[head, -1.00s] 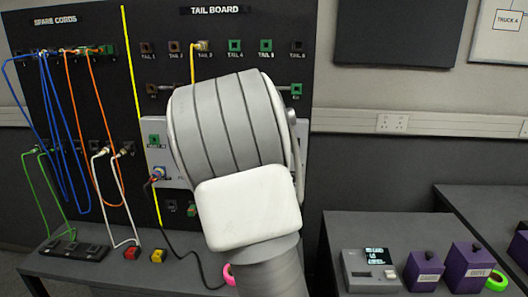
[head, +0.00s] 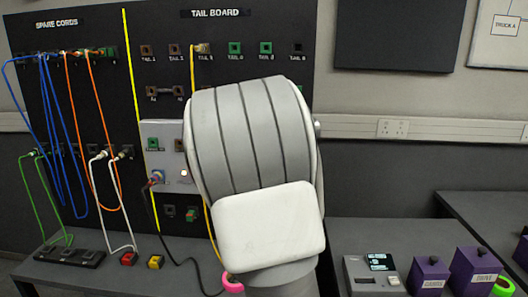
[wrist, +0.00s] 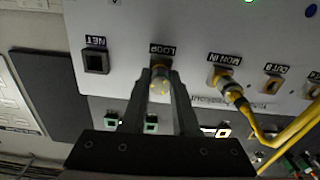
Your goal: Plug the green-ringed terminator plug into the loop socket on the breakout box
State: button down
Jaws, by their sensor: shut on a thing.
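The breakout box is a pale panel (wrist: 190,30) in the wrist view, with the LOOP socket (wrist: 160,61) near its middle. My gripper (wrist: 161,76) is shut on a short tan and gold plug (wrist: 160,84), taken as the terminator plug. The plug lines up with the LOOP socket and its front is at or in it; how deep it sits I cannot tell. Its green ring is not clearly visible. In the head view the box (head: 163,133) is partly behind my arm, which hides the gripper and plug.
In the wrist view the empty NET socket (wrist: 95,61) is left of LOOP. A yellow-cabled plug (wrist: 228,84) sits in MON IN on the right, close to my finger. Cords hang from the spare cords board (head: 75,110). Purple boxes (head: 428,273) stand on the right desk.

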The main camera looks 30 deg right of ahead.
jog(key=shift+d+r+m+b, duration=0.1)
jog(key=shift+r+m+b, duration=0.1)
jog(key=shift+m+b, duration=1.45)
jog(key=shift+w+n, duration=0.1)
jog(key=shift+n, duration=0.15)
jog(key=c, duration=0.6)
grip_release()
jog(key=shift+f, duration=0.15)
jog(key=shift+f, duration=0.1)
jog(key=shift+v, duration=2.55)
jog(key=s+n+p, duration=0.1)
jog(key=n+p, duration=0.1)
jog(key=n, duration=0.1)
jog(key=s+a+n+p, duration=0.1)
jog(key=n+p, duration=0.2)
jog(key=n, duration=0.1)
jog(key=s+a+n+p, duration=0.1)
jog(key=n+p, duration=0.2)
jog(key=n, duration=0.1)
jog(key=shift+a, duration=0.2)
